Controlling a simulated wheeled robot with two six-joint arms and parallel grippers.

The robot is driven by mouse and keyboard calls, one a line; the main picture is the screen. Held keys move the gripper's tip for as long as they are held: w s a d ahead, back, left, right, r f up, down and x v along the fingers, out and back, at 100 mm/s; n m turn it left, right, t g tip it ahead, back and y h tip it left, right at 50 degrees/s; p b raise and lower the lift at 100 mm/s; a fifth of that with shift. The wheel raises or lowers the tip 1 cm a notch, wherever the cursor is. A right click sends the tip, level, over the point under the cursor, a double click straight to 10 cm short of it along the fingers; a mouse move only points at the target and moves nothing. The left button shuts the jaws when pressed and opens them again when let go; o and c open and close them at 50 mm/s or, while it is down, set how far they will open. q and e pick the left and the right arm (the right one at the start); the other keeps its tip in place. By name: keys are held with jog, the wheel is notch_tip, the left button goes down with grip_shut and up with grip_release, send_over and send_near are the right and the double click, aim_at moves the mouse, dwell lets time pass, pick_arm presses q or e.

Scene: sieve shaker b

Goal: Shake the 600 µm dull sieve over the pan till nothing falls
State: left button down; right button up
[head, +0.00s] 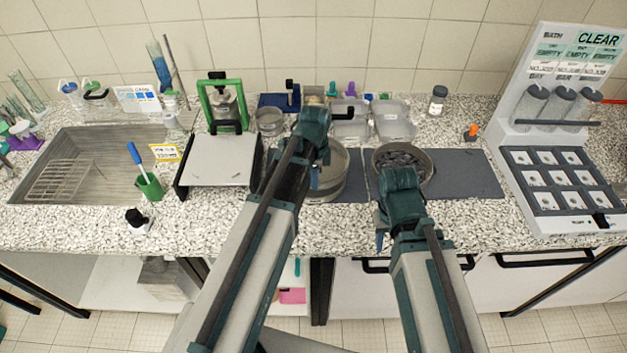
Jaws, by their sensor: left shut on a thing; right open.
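A round metal sieve (336,168) is at the middle of the counter, partly hidden behind my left arm. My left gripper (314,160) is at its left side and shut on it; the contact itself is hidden. I cannot tell from here whether a pan lies under it, or read its mesh label. A second round metal vessel (428,164) with dark, coarse grains stands to its right on a dark mat. My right gripper (400,190) is open at that vessel's near edge, its fingertips mostly hidden.
Dark mats (468,175) lie under the vessels. A white-topped device with a green frame (222,160) stands left, clear bins (394,122) behind. A tiled rack panel (560,180) stands right, a sink (90,165) far left. The right mat has free room.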

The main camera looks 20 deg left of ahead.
pick_arm(q)
jog(key=shift+w+d, duration=0.15)
jog(key=shift+d, duration=0.25)
jog(key=shift+s+a, duration=0.2)
jog(key=shift+a, duration=0.4)
jog(key=shift+s+a, duration=0.2)
jog(key=shift+a, duration=0.4)
jog(key=shift+w+d, duration=0.1)
jog(key=shift+w+d, duration=0.15)
jog(key=shift+d, duration=0.45)
jog(key=shift+w+d, duration=0.15)
jog(key=shift+d, duration=0.4)
jog(key=shift+a, duration=0.15)
jog(key=shift+s+a, duration=0.2)
jog(key=shift+a, duration=0.35)
jog(key=shift+s+a, duration=0.15)
jog(key=shift+a, duration=0.35)
